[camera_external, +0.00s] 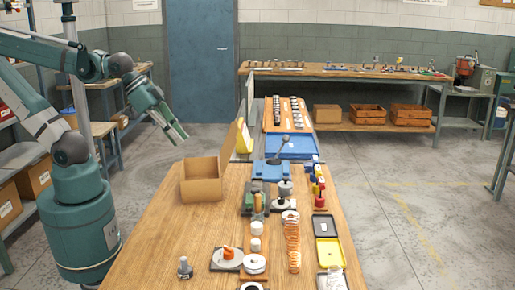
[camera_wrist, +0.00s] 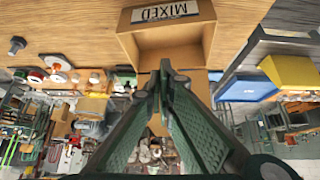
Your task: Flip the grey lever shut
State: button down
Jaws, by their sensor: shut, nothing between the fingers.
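A dark grey lever (camera_external: 280,150) with a round knob stands tilted, leaning up to the right, on a blue base (camera_external: 271,171) near the middle of the bench. My gripper (camera_external: 182,139) is in the air left of the lever, well apart from it, above and beyond the open cardboard box. In the wrist view, my gripper (camera_wrist: 163,72) has its fingertips together with nothing between them. I cannot make out the lever in the wrist view.
An open cardboard box (camera_external: 203,188), marked MIXED in the wrist view (camera_wrist: 160,45), stands between my gripper and the lever base. Coloured blocks (camera_external: 319,187), a copper spring (camera_external: 291,240) and a yellow tray (camera_external: 328,253) are nearer. The bench's front left is mostly clear.

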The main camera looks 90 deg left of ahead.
jog(key=w+a+r+g+p, duration=0.1)
jog(key=w+a+r+p, duration=0.25)
jog(key=w, duration=0.45)
jog(key=w+a+r+n+g+p, duration=0.1)
jog(key=w+a+r+p, duration=0.2)
jog(key=w, duration=0.5)
jog(key=w+a+r+g+p, duration=0.1)
jog(key=w+a+r+p, duration=0.15)
jog(key=w+r, duration=0.4)
jog(key=w+a+f+g+p, duration=0.1)
jog(key=w+a+f+p, duration=0.2)
jog(key=w, duration=0.4)
jog(key=w+a+f+g+p, duration=0.1)
jog(key=w+a+f+p, duration=0.2)
jog(key=w+a, duration=0.3)
jog(key=w+a+f+n+g+p, duration=0.1)
jog(key=w+a+f+p, duration=0.3)
jog(key=w, duration=0.5)
jog(key=shift+w+a+f+y, duration=0.15)
jog(key=shift+w+a+y, duration=0.1)
jog(key=shift+w+y, duration=0.1)
jog(key=shift+f, duration=0.15)
notch_tip(320, 180, down, 9)
jog(key=s+p, duration=0.1)
jog(key=s, duration=0.1)
jog(key=shift+s, duration=0.4)
dwell(0.5)
